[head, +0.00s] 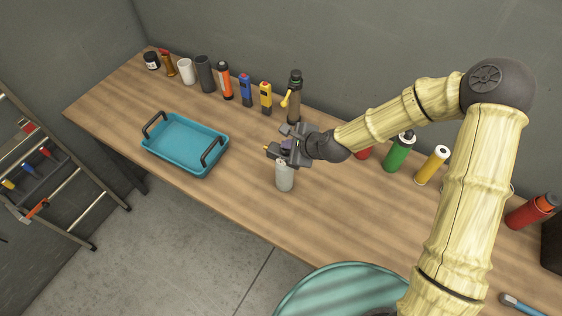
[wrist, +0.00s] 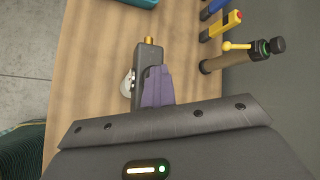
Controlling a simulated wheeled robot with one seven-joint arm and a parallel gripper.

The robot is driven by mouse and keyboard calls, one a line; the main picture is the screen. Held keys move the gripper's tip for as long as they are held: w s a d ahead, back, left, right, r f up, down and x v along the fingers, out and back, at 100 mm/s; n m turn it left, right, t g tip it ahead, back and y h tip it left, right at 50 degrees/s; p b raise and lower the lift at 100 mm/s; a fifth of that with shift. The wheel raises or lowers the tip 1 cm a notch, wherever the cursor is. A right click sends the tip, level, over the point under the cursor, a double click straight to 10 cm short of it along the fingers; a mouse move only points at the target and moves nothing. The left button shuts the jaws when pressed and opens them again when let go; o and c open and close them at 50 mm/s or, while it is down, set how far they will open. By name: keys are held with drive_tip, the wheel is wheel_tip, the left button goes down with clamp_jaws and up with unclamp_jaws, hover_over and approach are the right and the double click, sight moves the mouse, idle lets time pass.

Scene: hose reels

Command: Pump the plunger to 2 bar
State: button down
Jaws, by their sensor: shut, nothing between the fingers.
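A small pale grey bottle (head: 285,178) stands on the bench, directly below my gripper in the head view. A sliver of it shows in the wrist view (wrist: 127,84), left of a dark block (wrist: 147,68) with a brass tip (wrist: 148,40). The block looks like a sprayer head, but I cannot be sure. My gripper (head: 284,150) is shut and empty at the bottle's top. A purple finger part (wrist: 158,86) lies against the block's right side. The plunger and any pressure scale are hidden or too small to tell. I cannot tell whether the fingers touch the plunger.
A teal tray (head: 152,151) lies to the left. Behind stand a brown canister (head: 294,100) with a yellow lever and a row of several bottles and tools. Green (head: 398,155) and yellow (head: 432,165) bottles stand behind my arm. The front bench area is clear.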

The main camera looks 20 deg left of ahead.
drive_tip(key=shift+s+d+f, duration=0.2)
drive_tip(key=shift+d+f, duration=0.05)
drive_tip(key=shift+f, duration=0.2)
drive_tip(key=shift+d+f+b, duration=0.1)
drive_tip(key=shift+f+b, duration=0.4)
drive_tip(key=shift+b, duration=0.05)
drive_tip(key=shift+r, duration=0.15)
drive_tip(key=shift+w+a+r+p, duration=0.15)
drive_tip(key=shift+r+p, duration=0.45)
drive_tip(key=shift+w+a+r+p, duration=0.1)
drive_tip(key=shift+r+p, duration=0.45)
drive_tip(key=shift+r, duration=0.05)
drive_tip(key=shift+w+a+r+p, duration=0.15)
drive_tip(key=shift+r+p, duration=1.05)
drive_tip(key=shift+r, duration=0.7)
